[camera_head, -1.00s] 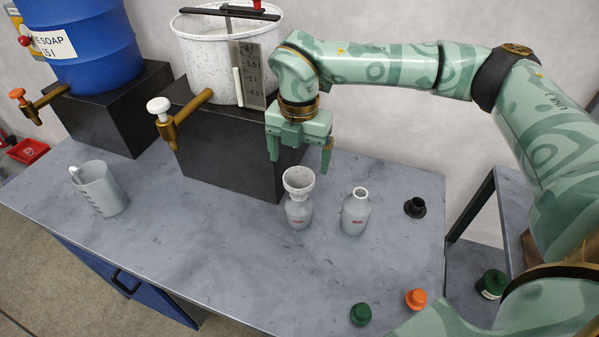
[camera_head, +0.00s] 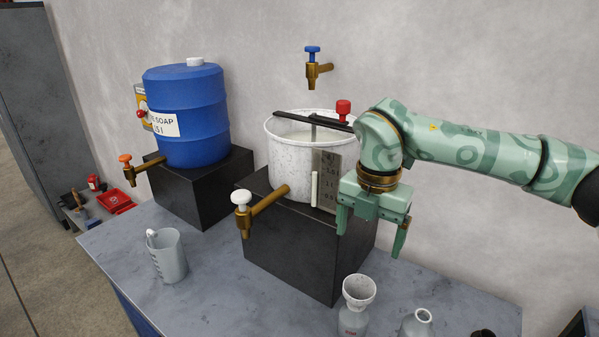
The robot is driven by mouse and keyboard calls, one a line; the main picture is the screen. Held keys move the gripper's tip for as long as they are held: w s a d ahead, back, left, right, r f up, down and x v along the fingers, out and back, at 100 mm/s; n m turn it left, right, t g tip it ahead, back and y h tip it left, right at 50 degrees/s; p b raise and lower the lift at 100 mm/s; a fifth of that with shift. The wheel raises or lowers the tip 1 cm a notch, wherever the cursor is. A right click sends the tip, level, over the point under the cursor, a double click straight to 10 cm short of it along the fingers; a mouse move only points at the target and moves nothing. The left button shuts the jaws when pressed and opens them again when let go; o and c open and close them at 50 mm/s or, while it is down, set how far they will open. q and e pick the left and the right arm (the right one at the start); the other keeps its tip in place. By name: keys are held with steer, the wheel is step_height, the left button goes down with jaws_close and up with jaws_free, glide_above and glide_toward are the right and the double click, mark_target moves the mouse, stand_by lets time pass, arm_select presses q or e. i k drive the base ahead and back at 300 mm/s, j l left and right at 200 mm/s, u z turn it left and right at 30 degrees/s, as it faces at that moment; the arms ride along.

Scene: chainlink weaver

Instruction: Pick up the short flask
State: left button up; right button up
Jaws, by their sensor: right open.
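Two grey flasks stand at the bottom edge of the head view, both partly cut off by the frame. One flask (camera_head: 352,322) has a white funnel (camera_head: 359,290) in its neck. The other flask (camera_head: 415,325) to its right has an open neck, with only its top showing. I cannot tell from this view which is the short one. My right gripper (camera_head: 371,242) is open and empty, pointing down, above and behind the flasks, beside the white bucket. My left gripper is not in view.
A white bucket (camera_head: 290,160) with a tap stands on a black block (camera_head: 290,245). A blue soap drum (camera_head: 187,115) stands on another block at left. A grey measuring jug (camera_head: 167,257) sits on the table (camera_head: 220,300). A wall tap (camera_head: 316,70) is above. A dark object (camera_head: 482,333) shows at bottom right.

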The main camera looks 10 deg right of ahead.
mark_target(351, 323)
steer(key=k+j, duration=0.5)
steer(key=k, duration=0.2)
steer(key=k+j, duration=0.5)
steer(key=k, duration=0.15)
